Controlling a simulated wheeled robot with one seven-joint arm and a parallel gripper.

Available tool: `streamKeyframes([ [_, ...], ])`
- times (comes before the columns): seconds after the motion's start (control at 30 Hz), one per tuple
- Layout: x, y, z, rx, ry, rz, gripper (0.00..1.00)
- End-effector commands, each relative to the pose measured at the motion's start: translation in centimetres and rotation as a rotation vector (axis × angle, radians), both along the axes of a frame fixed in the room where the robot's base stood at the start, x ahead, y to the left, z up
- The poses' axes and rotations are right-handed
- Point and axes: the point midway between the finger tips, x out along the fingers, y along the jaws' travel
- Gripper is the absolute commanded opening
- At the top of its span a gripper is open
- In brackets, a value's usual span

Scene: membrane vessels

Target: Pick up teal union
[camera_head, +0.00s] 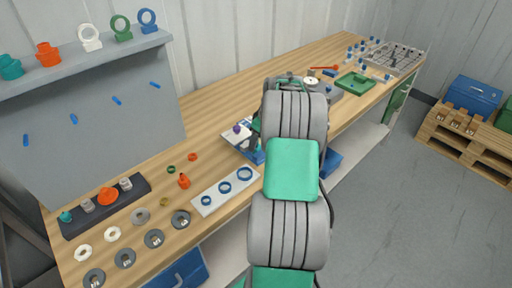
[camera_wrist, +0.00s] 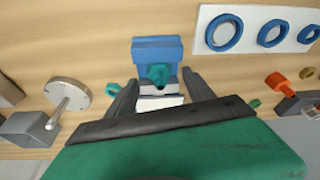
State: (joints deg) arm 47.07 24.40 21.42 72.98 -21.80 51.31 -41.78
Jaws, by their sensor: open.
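A teal union (camera_wrist: 159,76) shows in the wrist view in front of a blue block (camera_wrist: 157,47), above a white part (camera_wrist: 160,102). My gripper (camera_wrist: 160,82) is open, with one dark finger on each side of the teal union. I cannot tell whether either finger touches it. In the head view my arm covers this spot. Other teal fittings show there, one on the wall shelf (camera_head: 11,67) and one on the dark rack (camera_head: 66,216).
A white plate with blue rings (camera_head: 205,199) lies to the right in the wrist view, near an orange fitting (camera_wrist: 281,86). A metal disc with a rod (camera_wrist: 68,95) stands at left. Several grey discs lie along the bench's near edge. Bare wood (camera_head: 205,115) is free behind.

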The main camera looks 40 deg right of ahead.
Motion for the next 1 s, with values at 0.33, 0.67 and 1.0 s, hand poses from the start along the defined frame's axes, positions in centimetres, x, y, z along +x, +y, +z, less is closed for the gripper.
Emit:
streamKeyframes([
  [0.33, 1.3, 0.2, -3.7, -0.002, 0.000, -0.001, 0.62],
  [0.67, 1.3, 0.2, -3.7, -0.002, 0.000, -0.001, 0.44],
  [1.0, 1.3, 0.2, -3.7, -0.002, 0.000, -0.001, 0.17],
])
